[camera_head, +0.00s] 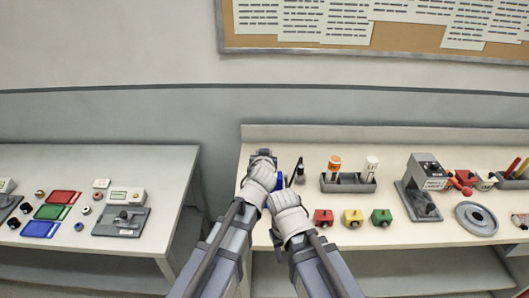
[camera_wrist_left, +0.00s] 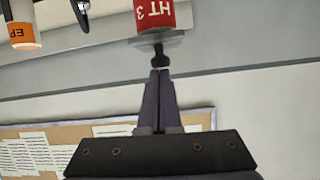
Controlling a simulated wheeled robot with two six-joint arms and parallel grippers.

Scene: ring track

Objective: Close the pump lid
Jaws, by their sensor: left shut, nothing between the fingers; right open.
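No part is clearly marked as the pump lid. A grey device (camera_head: 407,203) with a raised dark-topped part (camera_head: 428,168) stands on the right bench; I cannot tell whether it is the pump. My left gripper (camera_head: 263,155) is shut and empty above the bench's left part. In the left wrist view its fingers (camera_wrist_left: 159,100) end near a dark knob with a clear disc on a red container marked HT 3 (camera_wrist_left: 154,16), which looks upside down there. My right gripper (camera_head: 279,182) is open, close to the left gripper, with something blue beside it. Both are left of the grey device.
A rack (camera_head: 346,184) holds orange and white containers. A grey ring (camera_head: 462,216) lies right of the device. A gap separates the left bench (camera_head: 170,165).

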